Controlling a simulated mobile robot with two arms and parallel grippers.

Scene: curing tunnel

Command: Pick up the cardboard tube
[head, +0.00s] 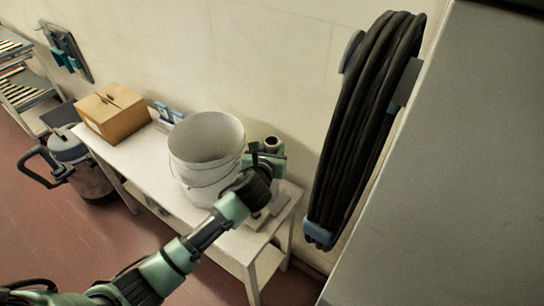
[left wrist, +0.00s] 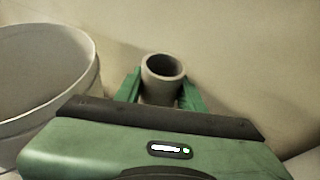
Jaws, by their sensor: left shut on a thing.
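The cardboard tube (left wrist: 162,77) is a short, hollow, grey-brown cylinder, upright with its open end up in the left wrist view. In the head view its top (head: 272,145) shows just beyond my left gripper (head: 265,158), at the right end of the white bench (head: 136,161). In the left wrist view the green fingers of my left gripper (left wrist: 161,92) are on both sides of the tube, shut on it. The tube's lower part is hidden behind the gripper body, so I cannot tell whether it touches the bench. My right gripper is in neither view.
A white bucket (head: 205,150) stands close left of my left gripper; it also shows in the left wrist view (left wrist: 92,85). A cardboard box (head: 112,115) is at the bench's left end. A black hose coil (head: 352,130) hangs on the wall at right. A vacuum cleaner (head: 70,150) stands left.

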